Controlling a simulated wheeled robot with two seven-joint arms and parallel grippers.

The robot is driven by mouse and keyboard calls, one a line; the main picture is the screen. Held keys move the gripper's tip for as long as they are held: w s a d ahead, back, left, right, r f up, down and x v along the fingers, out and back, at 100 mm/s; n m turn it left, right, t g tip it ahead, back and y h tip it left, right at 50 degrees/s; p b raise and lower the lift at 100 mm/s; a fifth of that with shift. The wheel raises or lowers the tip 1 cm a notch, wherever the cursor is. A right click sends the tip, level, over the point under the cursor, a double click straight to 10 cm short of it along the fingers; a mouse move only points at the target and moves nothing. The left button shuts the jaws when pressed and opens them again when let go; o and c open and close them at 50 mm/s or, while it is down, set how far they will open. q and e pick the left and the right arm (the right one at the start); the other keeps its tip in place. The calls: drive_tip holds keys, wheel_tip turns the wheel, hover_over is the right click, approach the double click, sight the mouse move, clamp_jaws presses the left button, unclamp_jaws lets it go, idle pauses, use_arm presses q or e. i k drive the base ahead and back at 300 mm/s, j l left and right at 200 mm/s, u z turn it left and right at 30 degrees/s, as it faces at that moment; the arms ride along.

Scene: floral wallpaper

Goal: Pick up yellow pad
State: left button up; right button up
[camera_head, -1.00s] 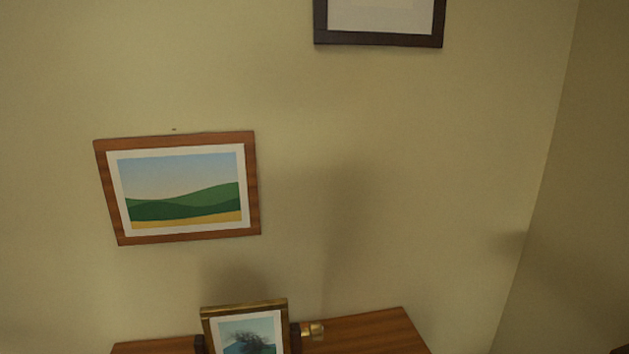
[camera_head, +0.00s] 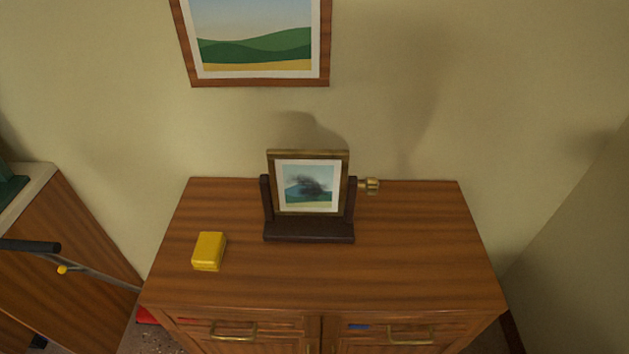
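The yellow pad (camera_head: 209,250) is a small, thick yellow block. It lies on the left part of the wooden cabinet top (camera_head: 420,270), in front of and to the left of a framed picture on a stand. Nothing touches it from above. Neither of my grippers is in view.
The framed picture (camera_head: 308,187) stands in a dark holder at the back middle of the cabinet, with a brass knob (camera_head: 370,185) at its right. Drawer handles (camera_head: 233,331) show at the front. Another wooden cabinet (camera_head: 60,265) stands at the left. The cabinet top's right side is clear.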

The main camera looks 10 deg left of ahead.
sight(207, 253)
drive_tip(key=u, duration=1.25)
